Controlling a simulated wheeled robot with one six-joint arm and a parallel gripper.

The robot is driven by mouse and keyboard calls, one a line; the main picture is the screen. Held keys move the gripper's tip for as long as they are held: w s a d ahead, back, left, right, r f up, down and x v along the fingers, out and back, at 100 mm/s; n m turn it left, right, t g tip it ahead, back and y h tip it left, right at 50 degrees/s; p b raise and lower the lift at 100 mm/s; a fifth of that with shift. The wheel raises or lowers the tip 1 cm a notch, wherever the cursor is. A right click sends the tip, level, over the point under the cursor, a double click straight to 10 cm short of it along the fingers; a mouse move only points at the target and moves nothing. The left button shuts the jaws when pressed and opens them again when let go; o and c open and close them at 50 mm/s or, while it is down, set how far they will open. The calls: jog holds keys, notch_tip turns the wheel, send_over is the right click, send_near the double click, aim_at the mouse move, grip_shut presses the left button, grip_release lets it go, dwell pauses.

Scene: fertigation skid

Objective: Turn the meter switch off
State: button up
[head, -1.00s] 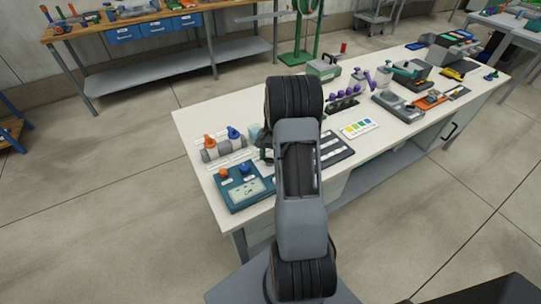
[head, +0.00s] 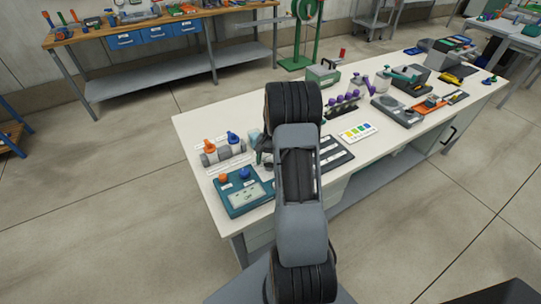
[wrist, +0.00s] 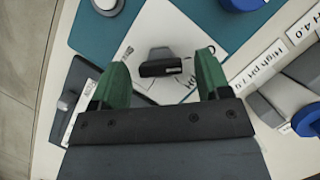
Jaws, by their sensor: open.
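The meter is a teal panel (head: 234,206) with a pale face at the near left of the bench. It carries an orange knob and a blue knob. In the wrist view the teal panel (wrist: 85,35) shows with a white plate. A small dark grey switch (wrist: 160,68) stands on that plate; its on or off marking cannot be read. My gripper (wrist: 163,58) has two green fingers, spread apart and empty. The switch shows between the fingertips, with a gap on each side. In the head view my arm hides most of the gripper.
Grey pipe pieces with an orange and a blue handle (head: 232,137) stand behind the meter. Part of a blue handle (wrist: 308,120) shows at right in the wrist view. A dark tray (head: 335,153) lies right of my arm. The floor left of the bench is clear.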

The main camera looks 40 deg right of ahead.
jog(key=v, duration=1.3)
jog(key=shift+r, duration=0.35)
jog(key=s+a+r+n+t+h, duration=0.1)
jog(key=s+a+n+t, duration=0.1)
jog(key=s+a, duration=0.3)
jog(key=s+a+r+n+t+h, duration=0.1)
jog(key=s+a+n, duration=0.4)
jog(key=a, duration=0.6)
jog(key=s+a+r+n+t+h, duration=0.1)
jog(key=s+a+r+n+t, duration=0.1)
jog(key=s+a, duration=0.3)
jog(key=shift+s+a+r+n+t+h, duration=0.3)
jog(key=shift+a+n+t, duration=0.4)
jog(key=shift+a, duration=1.1)
